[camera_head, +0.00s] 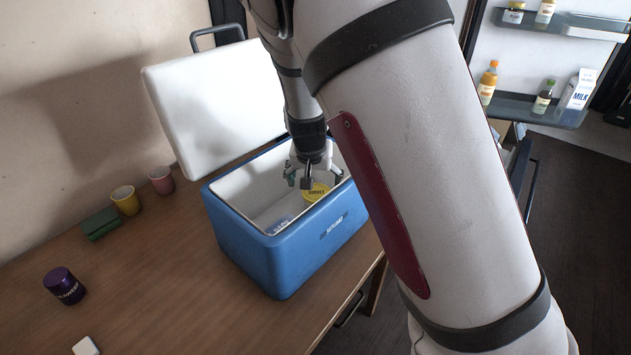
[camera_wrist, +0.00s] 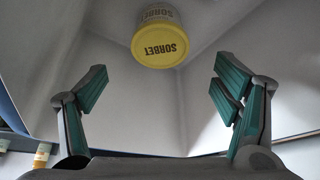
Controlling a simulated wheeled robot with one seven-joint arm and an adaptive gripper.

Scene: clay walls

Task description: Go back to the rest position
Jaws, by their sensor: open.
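My gripper (camera_head: 314,178) is inside the opening of a blue cooler (camera_head: 255,250) on the table. In the wrist view my gripper (camera_wrist: 158,90) has its two green-padded fingers spread wide with nothing between them. A sorbet tub with a yellow lid (camera_head: 316,192) is in the cooler close by my gripper. The tub also shows in the wrist view (camera_wrist: 160,46), beyond the fingertips and apart from them. My arm hides part of the cooler's right side in the head view.
The cooler's white lid (camera_head: 215,100) stands open behind it. On the wooden table (camera_head: 170,290) are a purple jar (camera_head: 64,286), a green block (camera_head: 101,223), a yellow cup (camera_head: 126,200) and a pink cup (camera_head: 161,180). An open fridge with door shelves (camera_head: 520,108) is at the right.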

